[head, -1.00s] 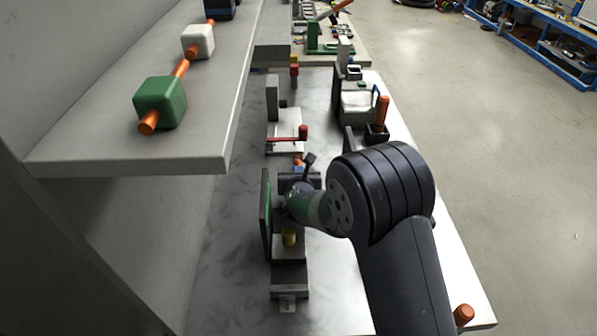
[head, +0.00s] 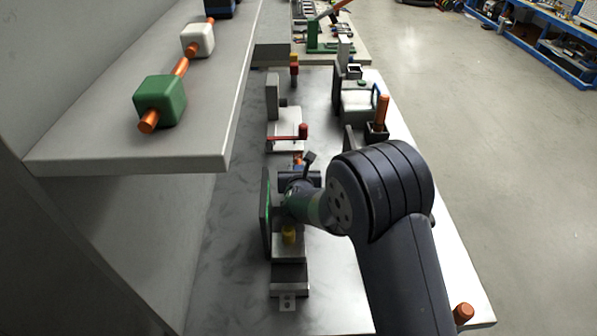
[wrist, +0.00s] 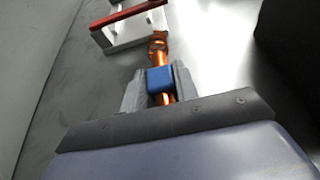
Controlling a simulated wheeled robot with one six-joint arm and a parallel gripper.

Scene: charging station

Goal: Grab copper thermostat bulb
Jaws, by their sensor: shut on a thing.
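In the wrist view, a copper-coloured rod (wrist: 159,58) with a blue block (wrist: 160,79) around it sits between the two fingers of my gripper (wrist: 160,86). It appears to be the copper thermostat bulb. The grey fingers are shut on the blue block, one on each side. The rod's far end points toward a white fixture with a red bar (wrist: 125,16); I cannot tell whether they touch. In the head view, my wrist hides most of the grip, and only a small orange part (head: 298,160) shows just beyond it.
A dark upright panel (head: 265,212) stands close left of my wrist. A yellow knob (head: 289,235) lies just below it. A shelf (head: 130,160) with a green block (head: 160,101) overhangs at left. An orange post (head: 382,112) stands at right. Bare metal bench lies around the fixtures.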

